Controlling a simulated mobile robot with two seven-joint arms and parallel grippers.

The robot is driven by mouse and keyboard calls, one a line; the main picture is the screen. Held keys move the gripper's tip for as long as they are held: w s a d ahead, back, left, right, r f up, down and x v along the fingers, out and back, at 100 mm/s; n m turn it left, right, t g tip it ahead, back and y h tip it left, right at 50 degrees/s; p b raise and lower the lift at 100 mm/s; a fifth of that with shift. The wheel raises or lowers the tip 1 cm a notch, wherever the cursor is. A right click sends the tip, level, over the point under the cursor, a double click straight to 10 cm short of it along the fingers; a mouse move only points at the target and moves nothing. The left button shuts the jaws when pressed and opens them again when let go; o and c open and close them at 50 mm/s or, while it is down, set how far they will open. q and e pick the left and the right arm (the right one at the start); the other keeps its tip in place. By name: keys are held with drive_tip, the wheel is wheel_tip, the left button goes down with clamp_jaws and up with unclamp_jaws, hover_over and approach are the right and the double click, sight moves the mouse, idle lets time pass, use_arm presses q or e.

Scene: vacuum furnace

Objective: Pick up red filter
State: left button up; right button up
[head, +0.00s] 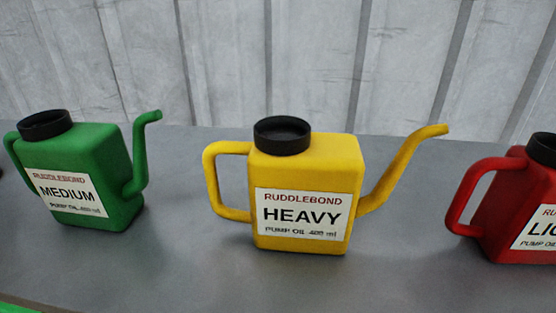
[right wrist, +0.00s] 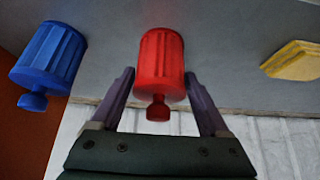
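The red filter (right wrist: 162,62) is a ribbed red cylinder with a small knob, in the middle of the right wrist view. My right gripper (right wrist: 159,76) is open, with one finger on each side of the filter's knob end. A small gap shows between each finger and the filter, though I cannot tell exactly how deep the fingers reach. The head view shows neither the red filter nor either gripper.
In the right wrist view, a blue filter (right wrist: 48,58) stands left and a yellow piece (right wrist: 293,61) right. The head view shows green (head: 80,175), yellow (head: 305,180) and red (head: 503,210) oil cans on a grey surface (head: 170,265).

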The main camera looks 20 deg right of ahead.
drive_tip(key=c, duration=1)
use_arm(q)
drive_tip(key=shift+a, duration=0.1)
